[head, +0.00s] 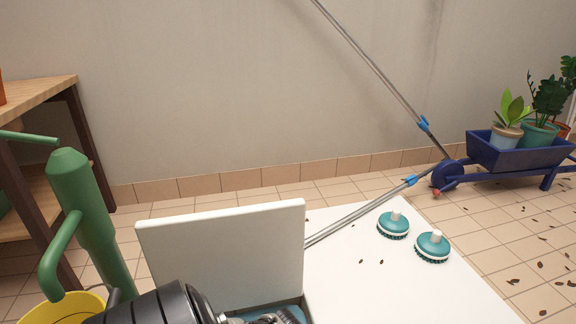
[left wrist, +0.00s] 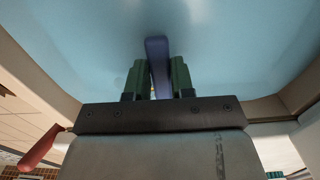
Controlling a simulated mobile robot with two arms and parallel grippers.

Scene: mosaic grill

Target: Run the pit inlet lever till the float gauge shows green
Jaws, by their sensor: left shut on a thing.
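In the left wrist view my left gripper (left wrist: 157,80) has its two green fingers shut on a dark blue bar (left wrist: 157,50), which looks like a lever handle. Behind it is a broad light blue surface (left wrist: 80,40), like the inside of a basin. A red handle (left wrist: 40,148) shows at the lower left, apart from the gripper. In the head view my dark arm comes in at the bottom, beside an open pit (head: 290,307) whose raised white lid (head: 225,250) hides part of the floor. I cannot make out a float gauge. My right gripper is not in view.
A green hand pump (head: 85,215) stands at the left over a yellow bucket (head: 65,309). A blue wheelbarrow (head: 515,155) with potted plants stands at the right.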

